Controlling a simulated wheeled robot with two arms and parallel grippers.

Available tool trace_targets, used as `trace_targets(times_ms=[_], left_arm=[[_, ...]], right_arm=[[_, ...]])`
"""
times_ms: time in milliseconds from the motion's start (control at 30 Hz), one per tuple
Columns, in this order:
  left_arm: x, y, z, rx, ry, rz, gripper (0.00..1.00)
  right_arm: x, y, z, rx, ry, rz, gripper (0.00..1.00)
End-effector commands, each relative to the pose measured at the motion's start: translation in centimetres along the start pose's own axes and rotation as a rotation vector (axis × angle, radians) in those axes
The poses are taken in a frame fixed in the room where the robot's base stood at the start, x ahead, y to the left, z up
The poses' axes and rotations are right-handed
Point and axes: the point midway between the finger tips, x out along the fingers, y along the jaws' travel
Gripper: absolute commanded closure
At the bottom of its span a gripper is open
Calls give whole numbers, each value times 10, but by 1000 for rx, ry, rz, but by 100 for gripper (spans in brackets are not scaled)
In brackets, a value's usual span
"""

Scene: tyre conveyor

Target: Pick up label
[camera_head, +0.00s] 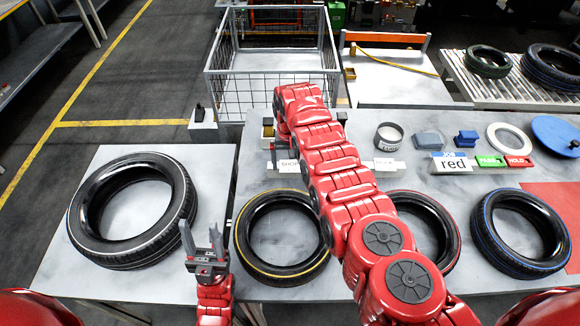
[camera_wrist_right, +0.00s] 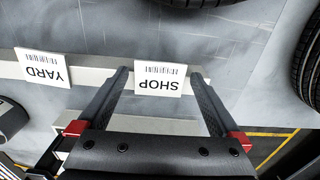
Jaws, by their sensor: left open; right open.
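A white SHOP label (camera_wrist_right: 159,79) with a barcode lies between the fingertips of my right gripper (camera_wrist_right: 158,92) in the right wrist view, appearing upside down. The right gripper is open, with a gap on each side of the label. In the head view the SHOP label (camera_head: 289,166) is partly hidden by my right arm and gripper. A second white label, YARD (camera_wrist_right: 42,68), stands to the left in the wrist view; in the head view it is at the right of my arm (camera_head: 388,165). My left gripper (camera_head: 200,238) is open and empty, low between two tyres.
Tyres (camera_head: 92,252) (camera_head: 258,268) (camera_head: 492,255) lie on the grey tables. A wire basket (camera_head: 220,85) stands behind.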

Motion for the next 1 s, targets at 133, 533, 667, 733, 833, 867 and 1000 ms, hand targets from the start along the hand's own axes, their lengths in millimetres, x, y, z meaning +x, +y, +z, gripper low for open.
trace_targets(times_ms=[133,533,667,733,833,867,1000], left_arm=[[-1,0,0,0,0,0,50],[-1,0,0,0,0,0,50],[-1,0,0,0,0,0,50],[0,0,0,0,0,0,50],[6,0,-1,0,0,0,50],[9,0,-2,0,0,0,50],[29,-1,-5,0,0,0,50]], right_arm=[[1,0,0,0,0,0,7],[1,0,0,0,0,0,70],[1,0,0,0,0,0,70],[0,0,0,0,0,0,70],[-8,0,0,0,1,0,70],[-11,0,0,0,1,0,70],[-36,0,-1,0,3,-1,70]])
